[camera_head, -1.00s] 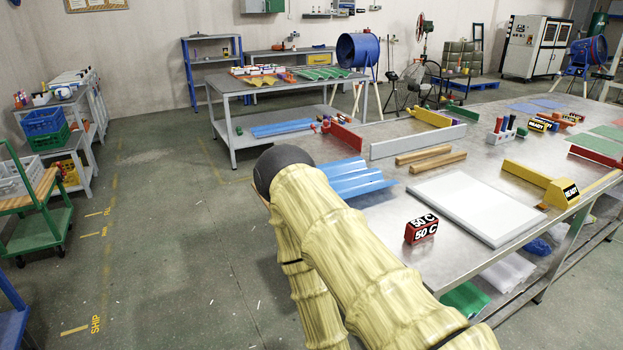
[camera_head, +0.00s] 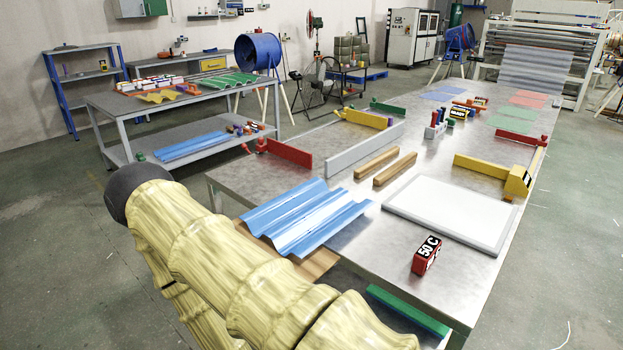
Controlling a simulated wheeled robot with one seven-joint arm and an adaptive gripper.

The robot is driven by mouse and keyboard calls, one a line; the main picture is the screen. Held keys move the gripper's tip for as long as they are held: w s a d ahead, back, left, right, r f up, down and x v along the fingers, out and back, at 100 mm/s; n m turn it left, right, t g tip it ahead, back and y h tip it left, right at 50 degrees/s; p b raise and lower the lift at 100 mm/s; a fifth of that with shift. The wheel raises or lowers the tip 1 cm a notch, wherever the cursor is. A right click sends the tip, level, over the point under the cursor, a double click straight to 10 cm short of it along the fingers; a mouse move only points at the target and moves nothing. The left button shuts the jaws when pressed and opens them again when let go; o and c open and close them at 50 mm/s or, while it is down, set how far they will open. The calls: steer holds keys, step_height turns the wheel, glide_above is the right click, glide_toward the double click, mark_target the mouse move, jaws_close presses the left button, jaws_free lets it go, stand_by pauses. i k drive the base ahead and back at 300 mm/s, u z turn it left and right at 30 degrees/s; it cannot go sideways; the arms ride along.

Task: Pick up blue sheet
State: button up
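A blue corrugated sheet (camera_head: 305,216) lies at the near left corner of the metal table (camera_head: 345,255), its ridges showing. A wooden board (camera_head: 318,264) shows at its near edge, partly hidden by my arm. Another blue corrugated sheet (camera_head: 192,146) lies on the lower shelf of the back table. Small flat blue sheets (camera_head: 440,92) lie at the far end of the metal table. My arm, in a yellowish sleeve, crosses the lower left, in front of the near sheet's left side in the picture. My gripper is out of view.
A white panel (camera_head: 450,212), a red "50 C" block (camera_head: 426,255), wooden bars (camera_head: 386,167), a grey bar (camera_head: 364,150) and a red fence (camera_head: 284,154) surround the near sheet. A yellow stop (camera_head: 495,172) stands to the right. Open floor (camera_head: 570,230) lies right of the table.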

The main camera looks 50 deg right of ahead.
mark_target(301, 219)
steer(key=z, duration=0.7)
steer(key=i, duration=0.75)
steer(key=z, duration=1)
steer(key=i, duration=0.2)
steer(key=z, duration=0.25)
